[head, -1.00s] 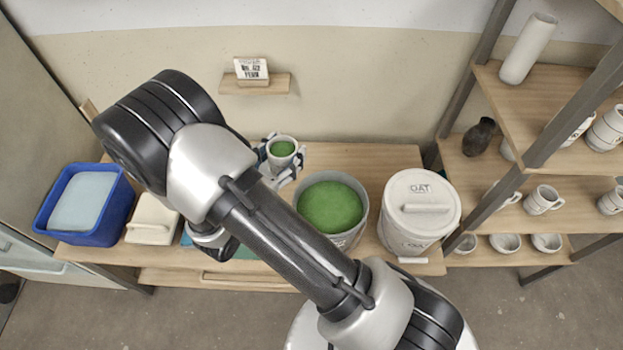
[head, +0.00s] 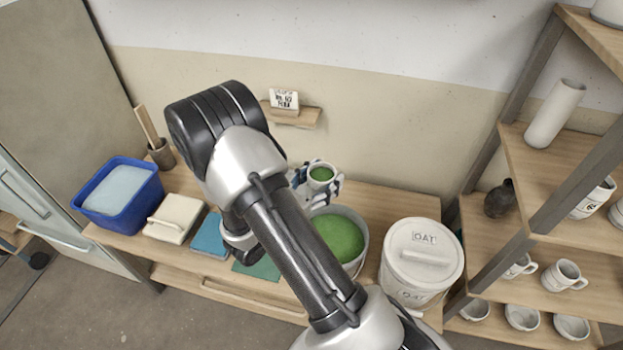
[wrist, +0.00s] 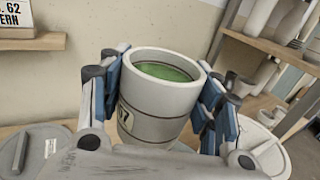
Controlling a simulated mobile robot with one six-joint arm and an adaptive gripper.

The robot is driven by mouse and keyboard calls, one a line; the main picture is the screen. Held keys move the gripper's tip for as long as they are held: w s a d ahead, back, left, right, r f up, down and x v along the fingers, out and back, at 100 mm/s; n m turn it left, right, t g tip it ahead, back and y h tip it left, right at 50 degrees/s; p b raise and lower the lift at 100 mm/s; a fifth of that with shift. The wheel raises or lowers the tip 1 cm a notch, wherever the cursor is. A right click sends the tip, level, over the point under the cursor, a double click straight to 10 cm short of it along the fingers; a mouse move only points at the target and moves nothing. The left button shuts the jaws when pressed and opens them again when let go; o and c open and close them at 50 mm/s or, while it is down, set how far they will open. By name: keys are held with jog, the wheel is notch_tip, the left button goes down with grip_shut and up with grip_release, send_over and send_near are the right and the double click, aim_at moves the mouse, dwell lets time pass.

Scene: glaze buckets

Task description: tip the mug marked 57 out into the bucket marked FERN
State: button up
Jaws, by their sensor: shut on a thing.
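The mug (wrist: 155,105) is pale grey, with green glaze inside and a yellow label ending in 7 on its side. My gripper (wrist: 165,95) is shut on it, blue pads on both sides, and holds it upright. In the head view the mug (head: 321,175) is above the table, behind an open bucket (head: 361,262) of green glaze. My arm hides part of that bucket, and no marking on it can be read. The bucket marked OAT (head: 420,268) stands to its right with its lid on.
A card reading 62 FERN (head: 284,99) stands on a small wall shelf (head: 296,119). A rack (head: 490,235) with pottery stands right.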

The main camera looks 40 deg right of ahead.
jog(key=shift+f+b, duration=1.5)
jog(key=shift+f, duration=0.4)
jog(key=shift+w+f, duration=0.1)
jog(key=m+b, duration=0.3)
jog(key=shift+w+r, duration=0.2)
jog(key=shift+w+f+m+h+b, duration=0.1)
jog(key=shift+f+m+h+b, duration=0.35)
jog(key=shift+b, duration=0.8)
jog(key=m+b, duration=0.3)
jog(key=shift+f, duration=0.15)
jog(key=shift+m, duration=1.15)
jog(key=shift+f+m+g+h, duration=0.25)
jog(key=shift+m+g, duration=0.05)
jog(key=shift+m, duration=0.5)
jog(key=m, duration=0.1)
jog(key=f+m, duration=0.1)
jog(key=m, duration=0.1)
jog(key=shift+s+f+m, duration=0.2)
jog(key=shift+s+m, duration=0.05)
jog(key=shift+m, duration=0.15)
jog(key=shift+s+f+m+g, duration=0.15)
jog(key=shift+s+m+g, duration=0.15)
jog(key=shift+m, duration=0.85)
jog(key=shift+s+f+m+g, duration=0.2)
jog(key=shift+m+g, duration=0.1)
jog(key=shift+m, duration=0.8)
jog(key=shift+s+f+m+g, duration=0.15)
jog(key=shift+s+m+g, duration=0.15)
jog(key=shift+m, duration=0.85)
